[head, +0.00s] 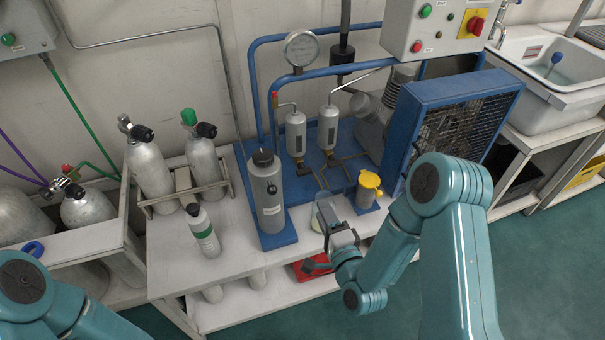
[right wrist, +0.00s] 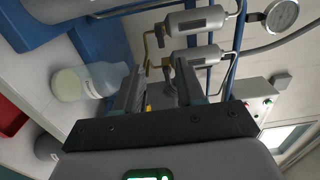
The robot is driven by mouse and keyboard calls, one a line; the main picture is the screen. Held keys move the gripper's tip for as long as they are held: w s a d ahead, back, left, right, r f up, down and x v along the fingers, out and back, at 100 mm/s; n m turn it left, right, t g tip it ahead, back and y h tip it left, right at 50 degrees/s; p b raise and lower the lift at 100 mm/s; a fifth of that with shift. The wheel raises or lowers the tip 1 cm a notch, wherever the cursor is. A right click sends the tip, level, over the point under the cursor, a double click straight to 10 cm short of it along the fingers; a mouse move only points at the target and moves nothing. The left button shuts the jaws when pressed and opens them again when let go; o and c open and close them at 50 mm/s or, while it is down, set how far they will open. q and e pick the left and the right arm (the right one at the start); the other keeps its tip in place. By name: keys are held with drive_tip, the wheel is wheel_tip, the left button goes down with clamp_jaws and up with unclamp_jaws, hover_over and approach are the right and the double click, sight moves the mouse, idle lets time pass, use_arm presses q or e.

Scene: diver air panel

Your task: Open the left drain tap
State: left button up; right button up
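Two grey filter cylinders stand on the blue compressor frame: the left one (head: 296,132) and the right one (head: 328,128). Brass fittings sit under them. The left drain tap (head: 302,166) is small and dark below the left cylinder; its handle position cannot be told. In the right wrist view, turned sideways, the left cylinder (right wrist: 195,20) is the upper one, with brass piping (right wrist: 152,45) at its bottom end. My right gripper (head: 332,215) is in front of and below the taps, apart from them. Its fingers (right wrist: 160,88) are open and empty. My left gripper is out of view.
A pale jar (head: 318,219) stands beside my right gripper. A yellow-topped cup (head: 369,188) is right of it; a tall grey canister (head: 268,192) is left. The blue caged fan (head: 455,115) stands at the right. The bench (head: 175,275) front left is clear.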

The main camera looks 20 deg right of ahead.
sight(305, 174)
drive_tip(key=w, duration=1.3)
drive_tip(key=shift+w+a+p, duration=0.15)
drive_tip(key=shift+a+p, duration=0.05)
drive_tip(key=shift+p, duration=0.1)
drive_tip(key=shift+c, duration=0.4)
clamp_jaws()
